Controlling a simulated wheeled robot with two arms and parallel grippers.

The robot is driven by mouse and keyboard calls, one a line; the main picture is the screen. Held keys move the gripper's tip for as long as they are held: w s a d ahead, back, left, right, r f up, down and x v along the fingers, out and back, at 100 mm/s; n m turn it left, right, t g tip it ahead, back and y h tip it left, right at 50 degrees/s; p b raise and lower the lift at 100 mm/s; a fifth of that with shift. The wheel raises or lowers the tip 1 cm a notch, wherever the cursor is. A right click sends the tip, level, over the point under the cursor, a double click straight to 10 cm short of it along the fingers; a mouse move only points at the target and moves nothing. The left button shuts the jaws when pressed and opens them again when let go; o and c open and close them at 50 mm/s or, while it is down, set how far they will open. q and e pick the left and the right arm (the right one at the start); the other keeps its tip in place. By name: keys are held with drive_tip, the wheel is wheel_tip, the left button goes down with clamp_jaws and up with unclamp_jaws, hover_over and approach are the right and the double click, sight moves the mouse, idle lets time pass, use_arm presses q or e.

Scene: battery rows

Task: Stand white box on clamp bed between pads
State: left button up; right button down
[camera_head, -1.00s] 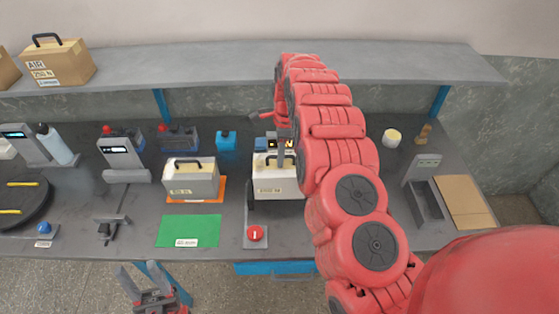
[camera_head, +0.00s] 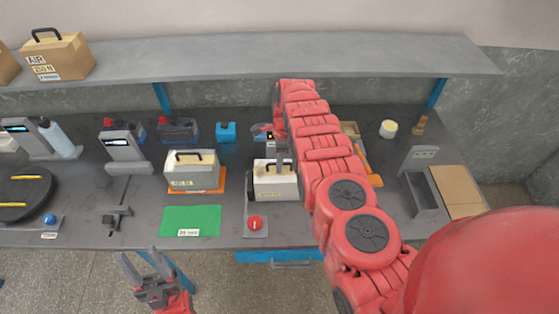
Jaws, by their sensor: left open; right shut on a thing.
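A white box (camera_head: 274,188) with a pale label hangs or stands under my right gripper (camera_head: 280,164), which is shut on its dark top handle. The box is over the clamp bed (camera_head: 255,236), a grey plate with a red button at its front. A dark upright pad shows at the box's left; the right side is hidden by my arm. I cannot tell whether the box's underside touches the bed. A second white box (camera_head: 196,176) stands on an orange mat (camera_head: 213,189) to the left. My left gripper (camera_head: 143,262) is open and empty in front of the bench.
A green mat (camera_head: 190,217) lies in front of the second box. A grey clamp-like fixture (camera_head: 117,218) and a dark round plate (camera_head: 22,190) are further left. A grey stand (camera_head: 421,185) and a cardboard piece (camera_head: 458,193) are at the right. A shelf (camera_head: 270,63) overhangs the back.

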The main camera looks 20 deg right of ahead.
drive_tip(key=c, duration=1.3)
unclamp_jaws()
drive_tip(key=o, duration=0.4)
drive_tip(key=shift+r, duration=0.1)
drive_tip(key=shift+w+d+r+b, duration=0.1)
drive_tip(key=shift+r+b, duration=0.3)
drive_tip(key=shift+r, duration=0.15)
drive_tip(key=r+b, duration=0.1)
drive_tip(key=r, duration=0.2)
drive_tip(key=d+r+b, duration=0.1)
drive_tip(key=r+b, duration=0.1)
drive_tip(key=r, duration=0.2)
drive_tip(key=w+r+b, duration=0.1)
drive_tip(key=r, duration=0.2)
drive_tip(key=shift+w+d+r+b, duration=0.1)
drive_tip(key=shift+d+r+b, duration=0.1)
drive_tip(key=shift+r+b, duration=0.15)
